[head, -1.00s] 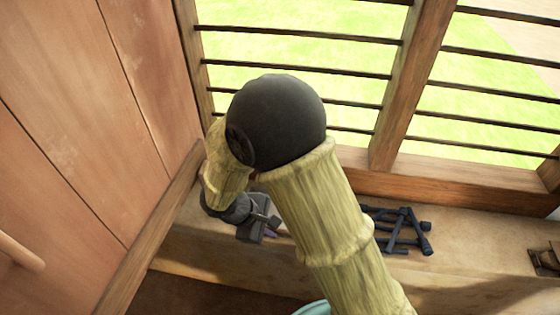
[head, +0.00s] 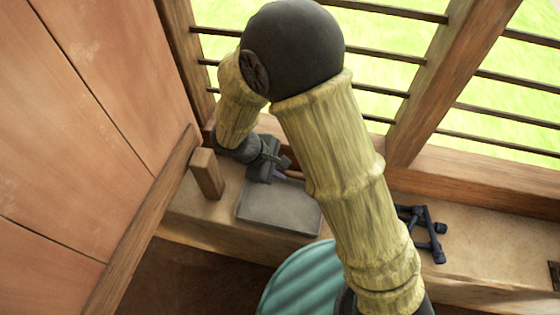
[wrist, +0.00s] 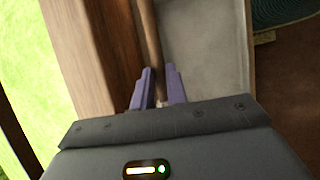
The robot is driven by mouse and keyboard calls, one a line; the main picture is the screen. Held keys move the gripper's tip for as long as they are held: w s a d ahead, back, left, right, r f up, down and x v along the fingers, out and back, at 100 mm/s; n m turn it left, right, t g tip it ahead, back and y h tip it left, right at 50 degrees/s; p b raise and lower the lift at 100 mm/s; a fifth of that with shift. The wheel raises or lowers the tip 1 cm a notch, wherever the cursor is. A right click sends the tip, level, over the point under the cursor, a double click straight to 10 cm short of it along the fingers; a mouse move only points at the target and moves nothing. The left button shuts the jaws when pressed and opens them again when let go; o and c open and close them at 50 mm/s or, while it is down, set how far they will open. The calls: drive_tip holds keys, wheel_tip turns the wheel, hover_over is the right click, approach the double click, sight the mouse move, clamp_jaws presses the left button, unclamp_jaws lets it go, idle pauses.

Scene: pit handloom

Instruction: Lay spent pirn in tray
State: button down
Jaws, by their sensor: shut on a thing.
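My gripper (head: 279,173) is at the far side of the grey tray (head: 278,207) on the ledge, partly hidden by my own arm in the head view. In the wrist view its two purple fingers (wrist: 158,88) are shut on the spent pirn (wrist: 149,35), a thin brown wooden stick pointing away from the gripper. The pirn lies along the tray's left edge in that view; the pale tray floor (wrist: 205,50) beside it looks empty. A bit of the pirn (head: 294,174) shows in the head view. Whether it touches the tray cannot be told.
A wooden block (head: 207,173) stands left of the tray by the wall rail. A round teal thing (head: 300,278) is in front, below the ledge. A dark metal frame (head: 432,240) lies on the ledge to the right. A barred window (head: 400,70) is behind.

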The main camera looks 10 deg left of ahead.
drive_tip(key=shift+f, duration=0.1)
drive_tip(key=shift+f+b, duration=3.5)
drive_tip(key=shift+f, duration=0.75)
drive_tip(key=c, duration=1.3)
unclamp_jaws()
drive_tip(key=shift+s+r, duration=0.15)
wheel_tip(320, 180, up, 8)
drive_tip(key=p, duration=0.6)
drive_tip(key=shift+p, duration=0.4)
